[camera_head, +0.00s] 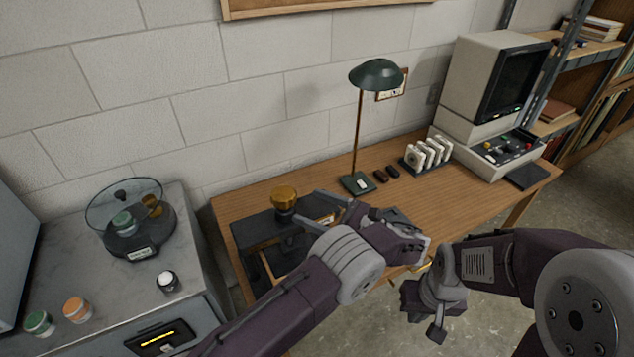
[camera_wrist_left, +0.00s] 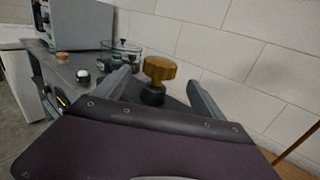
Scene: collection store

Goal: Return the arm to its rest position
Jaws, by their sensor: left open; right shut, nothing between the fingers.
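My left gripper (camera_head: 306,206) is over the left end of the wooden desk. Its fingers are spread and point left toward a brass-coloured knob (camera_head: 284,197) on a black stem. In the left wrist view the knob (camera_wrist_left: 159,70) appears between the two fingers, with a gap on each side and no visible contact. The knob stands upright. My right gripper (camera_head: 437,333) is at the front of the desk, folded downward, shut and empty. My left forearm crosses the lower middle of the head view and hides part of the desk.
A green lamp (camera_head: 376,75) stands on the wooden desk (camera_head: 460,195), near a white slotted rack (camera_head: 428,153) and a computer (camera_head: 495,85). At left, a grey counter (camera_head: 190,240) holds a glass-lidded dish (camera_head: 125,215) and small jars. A wall is behind.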

